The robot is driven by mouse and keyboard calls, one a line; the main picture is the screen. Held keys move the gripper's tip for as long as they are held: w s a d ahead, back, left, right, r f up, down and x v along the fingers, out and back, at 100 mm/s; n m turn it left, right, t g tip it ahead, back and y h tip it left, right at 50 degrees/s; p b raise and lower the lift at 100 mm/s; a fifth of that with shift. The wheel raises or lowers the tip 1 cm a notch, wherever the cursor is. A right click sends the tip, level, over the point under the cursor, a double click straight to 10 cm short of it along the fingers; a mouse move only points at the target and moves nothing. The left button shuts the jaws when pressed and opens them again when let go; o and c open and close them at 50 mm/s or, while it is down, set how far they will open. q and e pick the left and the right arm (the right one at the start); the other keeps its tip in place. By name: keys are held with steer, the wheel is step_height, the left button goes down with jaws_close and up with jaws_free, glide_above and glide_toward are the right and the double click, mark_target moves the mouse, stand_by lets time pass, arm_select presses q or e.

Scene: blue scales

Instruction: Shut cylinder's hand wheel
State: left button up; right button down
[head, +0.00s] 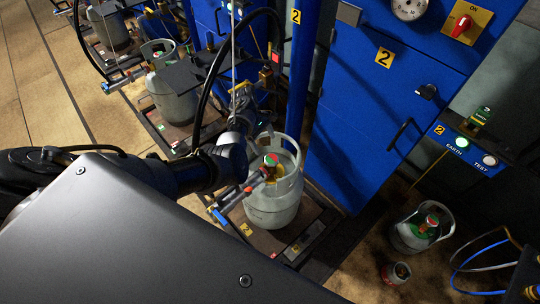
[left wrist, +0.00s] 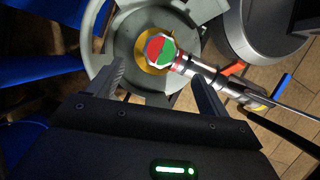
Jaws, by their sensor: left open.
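The grey gas cylinder (head: 270,206) stands upright on a scale platform in the middle of the head view. Its hand wheel (head: 271,160), red and green, sits on top inside the collar. In the left wrist view the hand wheel (left wrist: 160,49) shows as a red-and-green octagon above a brass ring, with a hose fitting (left wrist: 205,72) leading off to the right. My left gripper (left wrist: 160,88) is open, its two fingers on either side below the wheel in the picture, with nothing visible between them. Whether they touch the collar cannot be told. My right gripper is not seen.
A blue cabinet (head: 375,110) with gauge and switch stands behind, right of a blue post (head: 300,75). Another cylinder (head: 172,92) stands on a scale at the upper left. A small cylinder (head: 408,236) and a can (head: 396,272) are on the floor at right. Hoses hang near my arm.

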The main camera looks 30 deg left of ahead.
mark_target(271, 158)
arm_select(q)
steer(key=b+x, duration=0.1)
steer(key=x, duration=0.4)
steer(key=shift+s+f, duration=0.1)
steer(key=shift+f, duration=0.05)
steer(key=b+x, duration=0.1)
steer(key=x, duration=0.1)
steer(key=shift+f, duration=0.3)
steer(key=shift+d+f, duration=0.1)
steer(key=shift+d, duration=0.05)
steer(key=shift+c, duration=0.9)
steer(key=c, duration=0.8)
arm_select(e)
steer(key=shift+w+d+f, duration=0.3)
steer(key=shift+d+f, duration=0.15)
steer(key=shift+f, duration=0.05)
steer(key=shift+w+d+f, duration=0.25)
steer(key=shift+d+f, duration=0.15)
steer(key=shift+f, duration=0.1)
